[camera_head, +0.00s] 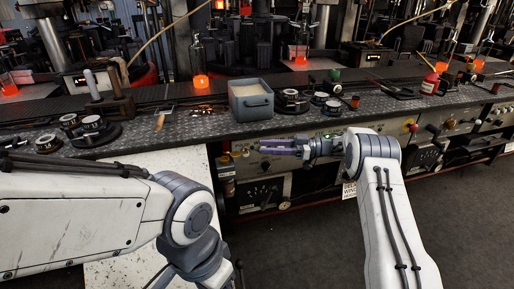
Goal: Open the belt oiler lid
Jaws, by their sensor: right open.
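I cannot tell for sure which thing is the belt oiler or its lid. My right gripper (266,147) is below that box, in front of the machine's front panel. It points left, with its fingers open, and nothing shows between them. My left arm comes in from the left and bends down at the lower middle. Its gripper is out of the picture.
The patterned metal bench (190,128) carries round dark fittings (92,126), a wooden-handled tool (160,121) and a red bottle (430,83). Machines with glowing orange parts stand behind. Control panels (262,192) line the bench front. Dark floor (480,230) is clear at right.

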